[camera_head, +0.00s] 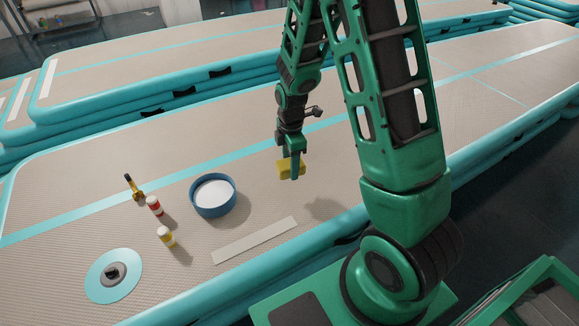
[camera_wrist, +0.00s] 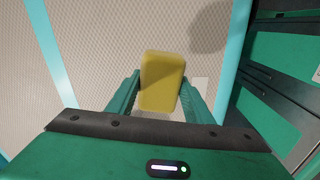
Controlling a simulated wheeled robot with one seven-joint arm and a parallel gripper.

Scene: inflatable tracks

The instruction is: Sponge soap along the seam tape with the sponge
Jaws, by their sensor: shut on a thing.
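My gripper (camera_head: 291,170) is shut on a yellow sponge (camera_head: 284,169) and holds it above the inflatable track. In the wrist view the sponge (camera_wrist: 162,82) sits between the two green fingers (camera_wrist: 160,95). The pale seam tape (camera_head: 255,240) is a straight strip lying flat on the track, below and left of the gripper in the head view. In the wrist view a small pale piece, likely the tape (camera_wrist: 202,88), shows beside the sponge, mostly hidden. A blue bowl (camera_head: 213,209) with white contents, perhaps the soap, stands left of the sponge.
Left of the bowl stand a red-and-white bottle (camera_head: 154,206), a yellow-and-white bottle (camera_head: 167,237) and a dark-and-yellow tool (camera_head: 133,187). A round teal valve patch (camera_head: 113,275) lies at lower left. The track (camera_head: 380,150) is bare right of the sponge.

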